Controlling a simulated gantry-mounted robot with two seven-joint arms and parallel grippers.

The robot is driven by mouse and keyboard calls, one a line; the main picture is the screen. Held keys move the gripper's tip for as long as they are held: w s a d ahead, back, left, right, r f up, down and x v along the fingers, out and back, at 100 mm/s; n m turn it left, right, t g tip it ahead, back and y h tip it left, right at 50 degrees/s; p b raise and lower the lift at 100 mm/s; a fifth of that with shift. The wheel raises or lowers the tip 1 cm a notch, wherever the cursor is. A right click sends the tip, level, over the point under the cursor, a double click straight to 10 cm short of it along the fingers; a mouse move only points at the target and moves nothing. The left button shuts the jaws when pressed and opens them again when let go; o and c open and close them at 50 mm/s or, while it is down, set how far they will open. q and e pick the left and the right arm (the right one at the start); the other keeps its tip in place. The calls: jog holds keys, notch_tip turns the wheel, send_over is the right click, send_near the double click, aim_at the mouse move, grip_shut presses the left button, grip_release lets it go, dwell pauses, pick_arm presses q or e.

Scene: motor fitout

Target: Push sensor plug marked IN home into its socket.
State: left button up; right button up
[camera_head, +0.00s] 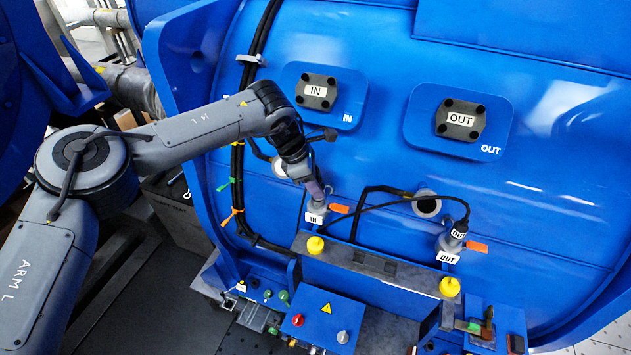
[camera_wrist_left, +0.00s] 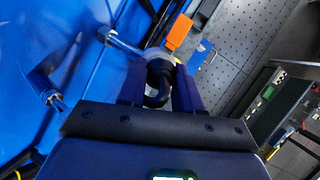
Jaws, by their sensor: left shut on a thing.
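My left gripper (camera_head: 316,190) is shut on the IN sensor plug, directly above the IN socket (camera_head: 315,208), which has a white IN label and an orange tab. The fingers hide most of the plug in the head view. In the left wrist view the dark plug (camera_wrist_left: 158,82) sits between the two fingers, with the socket's grey rim (camera_wrist_left: 160,54) and orange tab (camera_wrist_left: 179,31) just beyond. The plug is at the socket mouth; I cannot tell how deep it sits. My right gripper is not in view.
The OUT plug (camera_head: 459,230) stands in the OUT socket (camera_head: 449,243) at right, with a black cable (camera_head: 400,199) looping from it. A grey bracket (camera_head: 375,267) with yellow knobs lies below the sockets. Black cables (camera_head: 238,170) run down the blue housing at left.

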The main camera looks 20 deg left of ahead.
pick_arm(q)
jog(key=shift+f, duration=0.25)
jog(key=o, duration=1.1)
jog(key=shift+o, duration=0.2)
jog(key=b+v, duration=0.3)
jog(key=v, duration=0.7)
jog(key=shift+a+r, duration=0.2)
jog(key=shift+r, duration=0.15)
jog(key=shift+s, duration=0.15)
